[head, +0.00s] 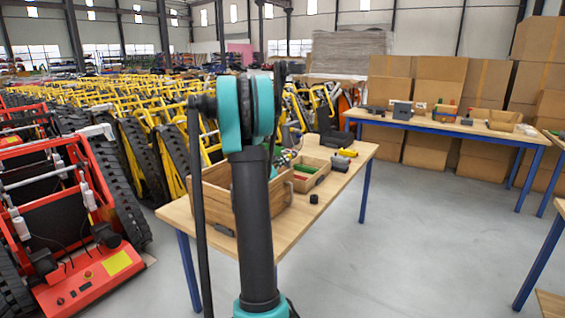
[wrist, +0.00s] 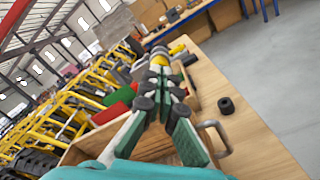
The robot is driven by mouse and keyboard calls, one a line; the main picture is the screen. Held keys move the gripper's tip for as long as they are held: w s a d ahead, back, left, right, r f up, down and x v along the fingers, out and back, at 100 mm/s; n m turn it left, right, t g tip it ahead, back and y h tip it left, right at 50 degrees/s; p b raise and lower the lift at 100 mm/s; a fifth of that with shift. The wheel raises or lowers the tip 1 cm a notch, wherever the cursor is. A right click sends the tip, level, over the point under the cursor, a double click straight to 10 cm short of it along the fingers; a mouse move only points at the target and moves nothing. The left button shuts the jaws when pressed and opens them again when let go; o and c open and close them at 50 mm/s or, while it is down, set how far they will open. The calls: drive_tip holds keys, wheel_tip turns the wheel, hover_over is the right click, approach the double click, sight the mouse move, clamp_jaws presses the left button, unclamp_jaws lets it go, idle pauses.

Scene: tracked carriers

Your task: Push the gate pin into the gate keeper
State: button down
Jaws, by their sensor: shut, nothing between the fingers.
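My gripper (wrist: 160,66) shows in the wrist view with its fingers closed together and nothing between them. It is over the near wooden table (wrist: 262,150), above a wooden crate (wrist: 82,150). A grey bent metal handle (wrist: 222,138) stands beside the fingers, at the crate's right side. I cannot make out the gate pin or the gate keeper for sure in either view; the fingers hide part of the crate. In the head view my raised arm covers part of the crate (head: 215,195), and the gripper itself is hidden.
A black ring-like piece (head: 313,199) lies on the table, right of the crate. A smaller wooden box (head: 322,163) and a yellow item (head: 347,152) are behind it. Floor is clear at right, before another table (head: 465,127).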

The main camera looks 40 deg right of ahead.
drive_tip(key=shift+w+d, duration=0.1)
drive_tip(key=shift+d, duration=0.15)
drive_tip(key=shift+a, duration=0.15)
drive_tip(key=v, duration=1.4)
drive_tip(key=shift+a, duration=0.2)
drive_tip(key=x, duration=1.3)
drive_tip(key=shift+d, duration=0.4)
drive_tip(key=shift+w+d, duration=0.2)
drive_tip(key=shift+d, duration=0.2)
drive_tip(key=shift+a, duration=0.1)
